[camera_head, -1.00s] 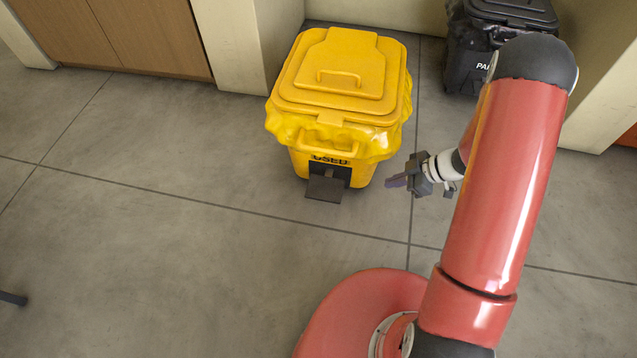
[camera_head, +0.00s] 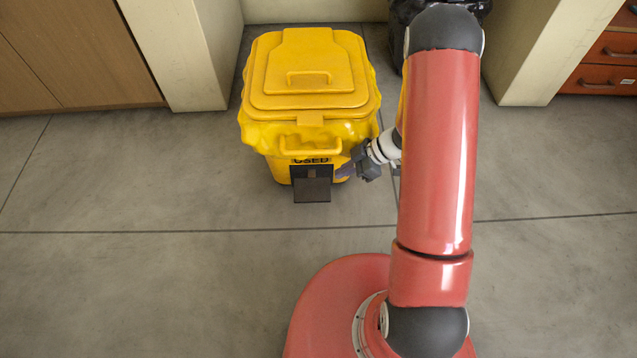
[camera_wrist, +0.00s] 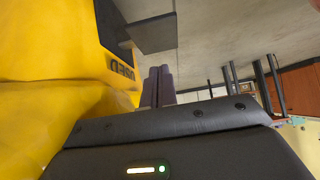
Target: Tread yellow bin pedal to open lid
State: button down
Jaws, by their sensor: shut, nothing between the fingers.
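The yellow bin (camera_head: 312,105) stands on the floor with its lid (camera_head: 310,68) down. Its dark pedal (camera_head: 312,189) sticks out at the front, below the "USED" label. My gripper (camera_head: 345,172) is shut and empty, low beside the bin's front right corner, to the right of the pedal and apart from it. In the wrist view the view is turned: the shut fingers (camera_wrist: 158,87) lie close to the bin's yellow side (camera_wrist: 50,90), and the pedal (camera_wrist: 155,33) shows beyond the fingertips. Whether the gripper touches the bin is unclear.
A black bin (camera_head: 398,15) stands behind my arm at the back right. A wooden cabinet (camera_head: 70,50) is at the back left, and orange drawers (camera_head: 605,65) at the far right. The floor (camera_head: 150,230) in front and left of the bin is clear.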

aim_at(321, 194)
jog(key=b+x, duration=0.2)
jog(key=x, duration=0.8)
jog(key=shift+b, duration=0.3)
jog(key=shift+s, duration=0.1)
jog(key=shift+s+f+p, duration=0.2)
jog(key=shift+f+p, duration=0.15)
jog(key=shift+f, duration=0.55)
jog(key=shift+s+f+p, duration=0.15)
jog(key=shift+f+p, duration=0.15)
jog(key=shift+f, duration=0.6)
jog(key=shift+s, duration=0.1)
